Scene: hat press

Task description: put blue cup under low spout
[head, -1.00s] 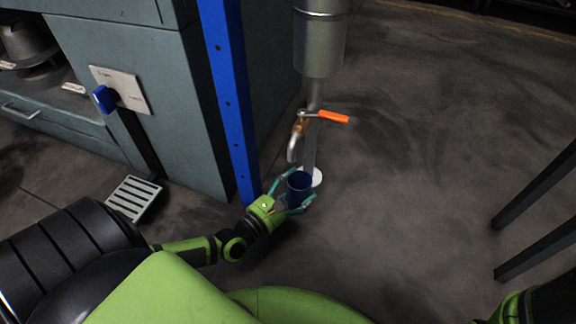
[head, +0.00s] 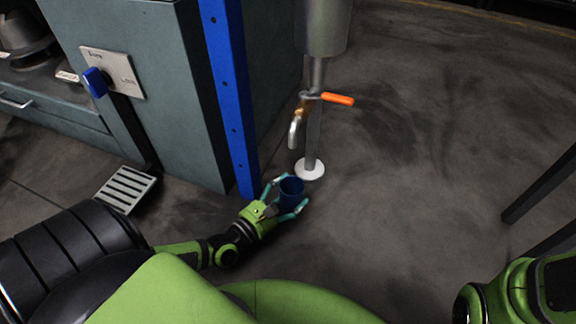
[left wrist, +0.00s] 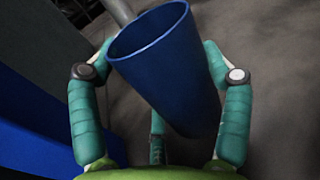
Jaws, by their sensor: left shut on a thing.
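The blue cup (head: 291,191) is held in my left gripper (head: 285,197), whose teal fingers close on both sides of it. In the left wrist view the cup (left wrist: 168,75) fills the middle, mouth up and tilted in the picture, between the fingers of my left gripper (left wrist: 160,90). The low spout (head: 295,132) is a bent metal tap with an orange lever (head: 337,98). In the head view the cup appears below the spout and slightly to its left. I cannot tell its height above the floor. My right arm shows at lower right; its gripper is out of frame.
A metal cylinder (head: 323,24) on a thin post with a white round foot (head: 310,169) carries the tap. A blue upright beam (head: 230,95) stands left of it, beside a grey cabinet (head: 150,60). Open floor spreads right, up to dark legs (head: 540,185).

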